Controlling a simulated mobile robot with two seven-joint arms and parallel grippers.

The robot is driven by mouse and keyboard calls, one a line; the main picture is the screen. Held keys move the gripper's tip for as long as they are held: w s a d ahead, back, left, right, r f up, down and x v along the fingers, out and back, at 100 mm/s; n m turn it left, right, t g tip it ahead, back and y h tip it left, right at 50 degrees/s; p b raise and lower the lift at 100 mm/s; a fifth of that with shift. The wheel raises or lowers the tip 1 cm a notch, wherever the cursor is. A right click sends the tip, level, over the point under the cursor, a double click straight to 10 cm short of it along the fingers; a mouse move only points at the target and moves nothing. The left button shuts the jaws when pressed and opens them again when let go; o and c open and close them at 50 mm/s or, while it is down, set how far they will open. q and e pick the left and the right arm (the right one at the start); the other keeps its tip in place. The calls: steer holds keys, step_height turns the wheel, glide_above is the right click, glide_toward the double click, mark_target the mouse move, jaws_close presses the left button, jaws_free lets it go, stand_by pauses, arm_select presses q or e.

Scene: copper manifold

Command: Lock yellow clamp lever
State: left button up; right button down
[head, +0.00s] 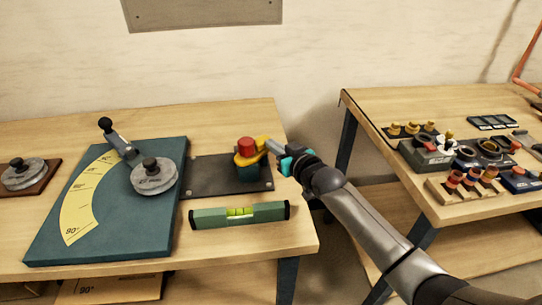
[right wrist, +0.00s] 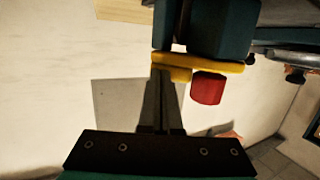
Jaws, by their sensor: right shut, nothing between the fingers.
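The yellow clamp lever (head: 252,152) sits on a dark teal clamp block (head: 248,170) with a red cap (head: 246,145) on top. The block stands on a dark plate (head: 212,176) on the left table. My right gripper (head: 272,146) is shut and empty, its fingertips at the right end of the lever. In the right wrist view the shut fingers (right wrist: 161,78) come up to the yellow lever (right wrist: 200,65), beside the red cap (right wrist: 207,88). I cannot tell whether they touch it. My left gripper is not in view.
A green spirit level (head: 240,214) lies in front of the plate. A teal board (head: 110,215) with a yellow angle scale and a grey round weight (head: 154,176) is to the left. A second table (head: 450,215) with several fittings stands right, across a gap.

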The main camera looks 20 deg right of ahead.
steer(key=shift+w+r, duration=0.1)
steer(key=shift+w, duration=1.05)
steer(key=shift+w+a, duration=0.25)
steer(key=shift+w, duration=0.25)
steer(key=shift+w+a, duration=0.2)
steer(key=shift+w, duration=0.3)
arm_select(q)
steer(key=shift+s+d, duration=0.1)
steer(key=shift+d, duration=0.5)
arm_select(e)
steer(key=shift+w+a, duration=0.65)
steer(key=shift+w, duration=0.1)
steer(key=shift+w+a, duration=0.1)
